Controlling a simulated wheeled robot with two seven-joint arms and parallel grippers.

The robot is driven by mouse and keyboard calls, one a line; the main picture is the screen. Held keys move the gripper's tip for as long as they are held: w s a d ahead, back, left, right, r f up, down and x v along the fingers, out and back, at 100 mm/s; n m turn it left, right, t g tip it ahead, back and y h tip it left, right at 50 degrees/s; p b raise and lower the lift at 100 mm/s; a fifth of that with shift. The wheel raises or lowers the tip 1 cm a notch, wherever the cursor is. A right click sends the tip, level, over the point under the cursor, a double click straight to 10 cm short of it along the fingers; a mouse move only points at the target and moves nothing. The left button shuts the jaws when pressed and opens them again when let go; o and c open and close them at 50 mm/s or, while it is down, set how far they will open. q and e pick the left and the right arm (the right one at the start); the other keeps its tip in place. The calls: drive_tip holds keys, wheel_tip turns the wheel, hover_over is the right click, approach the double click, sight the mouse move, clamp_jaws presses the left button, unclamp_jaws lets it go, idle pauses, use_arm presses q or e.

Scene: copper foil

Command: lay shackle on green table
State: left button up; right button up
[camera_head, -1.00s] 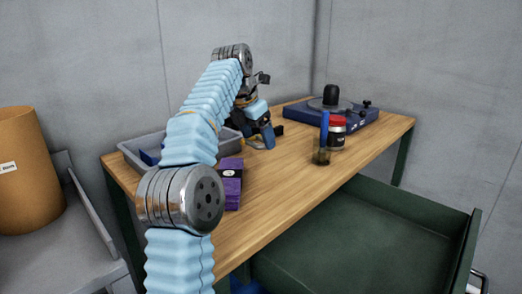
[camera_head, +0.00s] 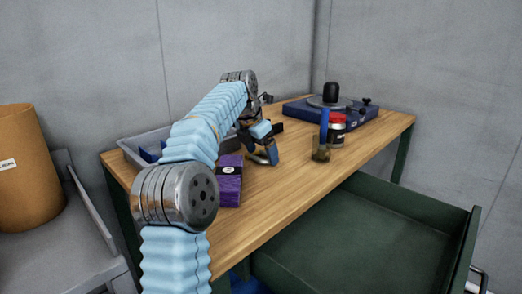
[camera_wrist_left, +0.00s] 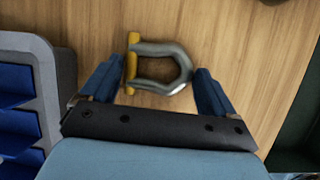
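The shackle (camera_wrist_left: 160,68), a grey U-shaped bow with a yellow pin (camera_wrist_left: 132,62), lies over the wooden top in the left wrist view. My left gripper (camera_head: 266,160) is low over the table; in the left wrist view its two blue fingers (camera_wrist_left: 160,85) stand wide apart on either side of the shackle. The left finger is close to the pin, and a small gap shows by the right finger. In the head view the shackle is mostly hidden by the gripper. The green table (camera_head: 290,185) has a wooden top and dark green legs. My right gripper is not in view.
A grey bin (camera_head: 135,147) with blue compartments and a purple box (camera_head: 229,185) are near the gripper. A green drawer (camera_head: 360,235) is open in front.

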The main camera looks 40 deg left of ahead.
use_arm(q)
drive_tip(key=shift+o, duration=0.7)
drive_tip(key=shift+r, duration=0.25)
drive_tip(key=v, duration=0.7)
drive_tip(key=shift+s+r, duration=0.1)
